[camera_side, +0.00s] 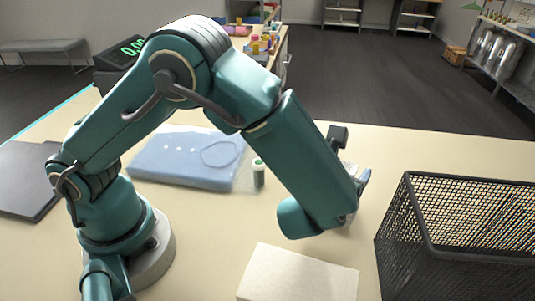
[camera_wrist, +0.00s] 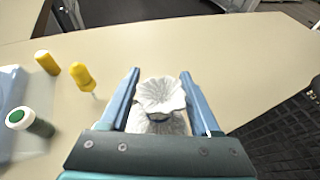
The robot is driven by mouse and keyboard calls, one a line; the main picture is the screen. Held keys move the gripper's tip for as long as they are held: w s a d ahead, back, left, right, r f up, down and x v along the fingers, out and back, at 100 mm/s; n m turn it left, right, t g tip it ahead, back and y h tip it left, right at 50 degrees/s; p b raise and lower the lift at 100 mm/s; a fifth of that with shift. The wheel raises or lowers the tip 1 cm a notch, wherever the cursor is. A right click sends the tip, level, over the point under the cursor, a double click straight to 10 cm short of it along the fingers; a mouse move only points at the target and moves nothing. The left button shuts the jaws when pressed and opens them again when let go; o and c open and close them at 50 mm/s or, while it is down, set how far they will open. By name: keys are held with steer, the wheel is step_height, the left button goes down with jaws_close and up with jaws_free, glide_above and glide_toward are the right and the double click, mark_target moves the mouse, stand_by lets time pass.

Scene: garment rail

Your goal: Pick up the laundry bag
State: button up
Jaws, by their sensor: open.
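The laundry bag (camera_wrist: 161,97) is a small white pouch with a gathered, fluted top and a dark tie at its neck. In the wrist view it stands between the two blue fingers of my gripper (camera_wrist: 160,74). The fingers are open, one on each side of the bag, with gaps visible beside its top. The lower part of the bag is hidden by the gripper body. In the side view my gripper (camera_side: 362,183) points down at the table, and my arm hides nearly all of the bag.
A black mesh basket (camera_side: 455,245) stands close on the right. A pale block (camera_side: 298,277) lies at the front. The table beyond is clear.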

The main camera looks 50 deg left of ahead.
jaws_close()
steer(key=shift+r, duration=0.1)
stand_by(1.2)
